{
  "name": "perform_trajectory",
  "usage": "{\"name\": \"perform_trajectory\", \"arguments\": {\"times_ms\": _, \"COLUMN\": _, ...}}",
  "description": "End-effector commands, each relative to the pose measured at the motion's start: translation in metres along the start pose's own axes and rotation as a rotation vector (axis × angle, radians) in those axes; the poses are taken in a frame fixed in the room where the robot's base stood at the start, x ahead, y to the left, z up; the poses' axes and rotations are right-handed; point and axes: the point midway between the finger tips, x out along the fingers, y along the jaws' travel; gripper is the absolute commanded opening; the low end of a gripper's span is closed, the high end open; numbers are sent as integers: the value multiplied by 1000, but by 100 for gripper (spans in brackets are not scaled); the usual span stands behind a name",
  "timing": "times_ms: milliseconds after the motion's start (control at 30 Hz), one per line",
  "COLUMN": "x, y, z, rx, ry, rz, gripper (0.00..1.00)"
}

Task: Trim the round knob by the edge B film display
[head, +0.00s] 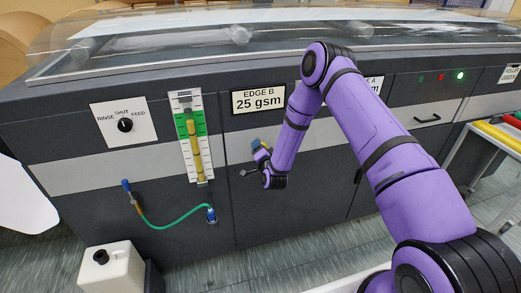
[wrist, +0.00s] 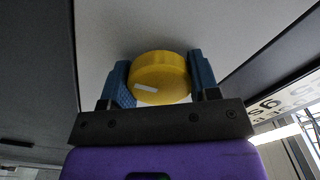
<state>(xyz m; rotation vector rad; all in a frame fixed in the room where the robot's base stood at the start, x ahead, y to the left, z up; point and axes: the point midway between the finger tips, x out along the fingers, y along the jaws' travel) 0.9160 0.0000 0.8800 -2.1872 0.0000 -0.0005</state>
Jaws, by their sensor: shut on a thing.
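The round knob (wrist: 159,77) is yellow with a pale mark on its face. In the wrist view it sits between the two blue fingers of my gripper (wrist: 162,82), which is shut on it. In the head view my gripper (head: 262,150) is at the grey front panel, below the edge B display (head: 258,99). That display reads "EDGE B 25 gsm". The knob itself is mostly hidden by the gripper in the head view. Part of the display shows at the right of the wrist view (wrist: 270,107), upside down.
A second display (head: 370,84), ending in "A" and "gsm", is partly behind my arm. Left of edge B are a vertical green and yellow gauge (head: 190,135) and a rinse/shut/feed selector (head: 125,125). A green hose (head: 170,222) hangs below. A white jug (head: 112,270) stands on the floor.

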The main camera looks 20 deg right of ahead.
Motion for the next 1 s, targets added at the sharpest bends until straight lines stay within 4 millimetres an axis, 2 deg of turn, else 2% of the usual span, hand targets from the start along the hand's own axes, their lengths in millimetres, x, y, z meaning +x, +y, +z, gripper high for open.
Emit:
{"name": "perform_trajectory", "arguments": {"times_ms": 333, "x": -1, "y": 1, "z": 1, "rx": 2, "ry": -2, "rz": 2, "gripper": 32}}
{"name": "perform_trajectory", "arguments": {"times_ms": 367, "x": -1, "y": 1, "z": 1, "rx": 2, "ry": -2, "rz": 2, "gripper": 60}}
{"name": "perform_trajectory", "arguments": {"times_ms": 400, "x": -1, "y": 1, "z": 1, "rx": 2, "ry": -2, "rz": 2, "gripper": 69}}
{"name": "perform_trajectory", "arguments": {"times_ms": 467, "x": -1, "y": 1, "z": 0, "rx": 2, "ry": -2, "rz": 2, "gripper": 81}}
{"name": "perform_trajectory", "arguments": {"times_ms": 767, "x": -2, "y": 0, "z": 0, "rx": 2, "ry": -1, "rz": 1, "gripper": 81}}
{"name": "perform_trajectory", "arguments": {"times_ms": 867, "x": -9, "y": 0, "z": 0, "rx": 2, "ry": -1, "rz": 1, "gripper": 81}}
{"name": "perform_trajectory", "arguments": {"times_ms": 1000, "x": -30, "y": 1, "z": 0, "rx": 2, "ry": -3, "rz": 3, "gripper": 81}}
